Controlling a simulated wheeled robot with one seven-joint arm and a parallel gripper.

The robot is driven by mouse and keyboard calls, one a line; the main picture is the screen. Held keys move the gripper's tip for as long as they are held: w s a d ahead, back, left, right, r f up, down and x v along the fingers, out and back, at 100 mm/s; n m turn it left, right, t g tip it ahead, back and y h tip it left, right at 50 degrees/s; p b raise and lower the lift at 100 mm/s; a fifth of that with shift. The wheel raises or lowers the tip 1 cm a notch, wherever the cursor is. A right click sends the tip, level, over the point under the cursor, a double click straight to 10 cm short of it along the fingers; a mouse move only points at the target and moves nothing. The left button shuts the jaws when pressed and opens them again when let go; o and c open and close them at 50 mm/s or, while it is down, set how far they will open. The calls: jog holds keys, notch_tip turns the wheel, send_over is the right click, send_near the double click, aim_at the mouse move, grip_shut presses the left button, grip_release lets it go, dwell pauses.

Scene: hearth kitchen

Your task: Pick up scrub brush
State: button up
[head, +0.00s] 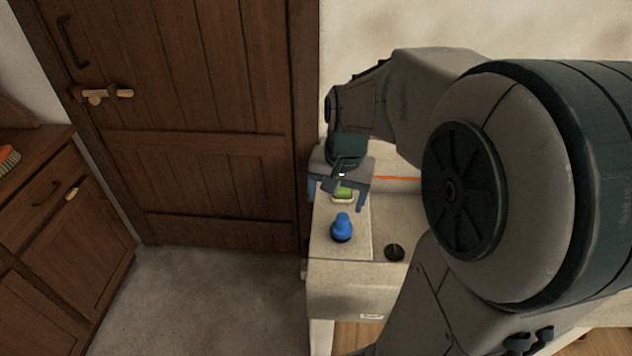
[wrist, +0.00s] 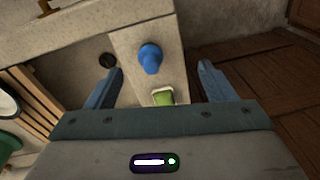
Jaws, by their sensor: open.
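A blue knob-shaped thing with a dark underside, which looks like the scrub brush (head: 342,226), stands upright on the pale counter end. It also shows in the wrist view (wrist: 150,59), between the lines of the two fingers. My gripper (head: 337,199) is open and empty, with its fingers pointing down over the counter just behind the brush. In the wrist view my gripper (wrist: 160,70) has its fingers wide apart, one on each side. No contact with the brush shows.
A green sponge-like thing (head: 343,192) in a pale dish sits right behind the brush, below my gripper. A dark round disc (head: 394,252) lies to the right. A wooden door (head: 215,120) stands at the left. An orange bristled thing (head: 8,159) lies on the left cabinet.

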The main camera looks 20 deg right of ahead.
aim_at(342, 223)
jog(key=w+d+f+m+g, duration=0.1)
jog(key=w+d+f+m, duration=0.2)
jog(key=w+d, duration=0.15)
jog(key=shift+m, duration=0.3)
jog(key=f, duration=0.5)
jog(key=w+f, duration=0.1)
jog(key=f, duration=0.2)
jog(key=shift+w+a+f, duration=0.1)
jog(key=shift+f+p, duration=0.4)
jog(key=shift+f, duration=2.35)
jog(key=c, duration=1.1)
